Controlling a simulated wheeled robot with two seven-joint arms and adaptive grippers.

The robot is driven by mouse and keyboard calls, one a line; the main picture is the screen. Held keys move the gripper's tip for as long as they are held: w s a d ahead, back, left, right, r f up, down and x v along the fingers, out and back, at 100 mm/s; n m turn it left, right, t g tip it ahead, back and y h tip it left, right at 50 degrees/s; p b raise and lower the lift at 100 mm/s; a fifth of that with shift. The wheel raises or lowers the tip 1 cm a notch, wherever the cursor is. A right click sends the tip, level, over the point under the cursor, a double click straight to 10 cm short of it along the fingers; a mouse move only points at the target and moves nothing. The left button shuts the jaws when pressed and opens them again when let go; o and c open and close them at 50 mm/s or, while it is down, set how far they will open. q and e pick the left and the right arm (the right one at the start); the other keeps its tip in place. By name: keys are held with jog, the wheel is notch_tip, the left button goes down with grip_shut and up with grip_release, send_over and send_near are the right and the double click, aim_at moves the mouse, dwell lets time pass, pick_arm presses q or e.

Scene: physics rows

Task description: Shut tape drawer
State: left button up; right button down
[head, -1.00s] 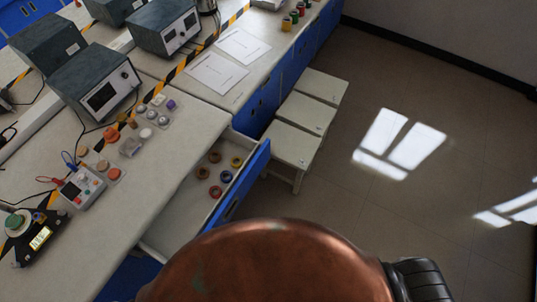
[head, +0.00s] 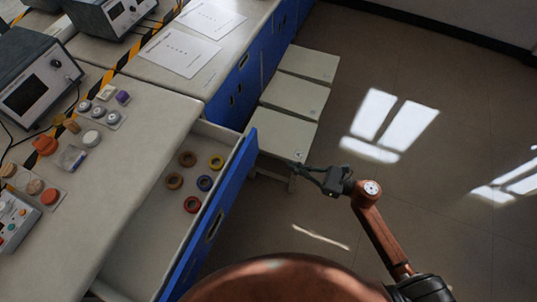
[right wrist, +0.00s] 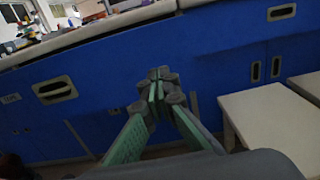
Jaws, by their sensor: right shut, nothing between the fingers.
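The tape drawer (head: 150,238) is pulled out from the bench in the head view. Its blue front (head: 214,218) faces right, and several coloured tape rolls (head: 190,182) lie inside. My right gripper (head: 296,168) is shut and empty, to the right of the drawer front and apart from it, near the stools. In the right wrist view its fingertips (right wrist: 158,76) meet in front of blue cabinet fronts (right wrist: 110,85) with recessed handles. My left gripper is not in view.
White stools (head: 282,132) stand in a row along the bench just beyond the drawer. The benchtop (head: 130,150) holds trays of small parts and an instrument (head: 40,85). The floor (head: 430,190) to the right is clear.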

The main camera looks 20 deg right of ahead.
aim_at(250, 150)
jog(key=b+x, duration=0.1)
jog(key=x, duration=1.1)
jog(key=shift+w+a+b, duration=0.3)
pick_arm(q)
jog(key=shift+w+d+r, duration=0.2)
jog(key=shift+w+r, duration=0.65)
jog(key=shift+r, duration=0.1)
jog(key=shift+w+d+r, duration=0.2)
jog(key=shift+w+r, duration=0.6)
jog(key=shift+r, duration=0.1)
pick_arm(e)
jog(key=shift+w+a, duration=0.25)
jog(key=shift+a, duration=0.1)
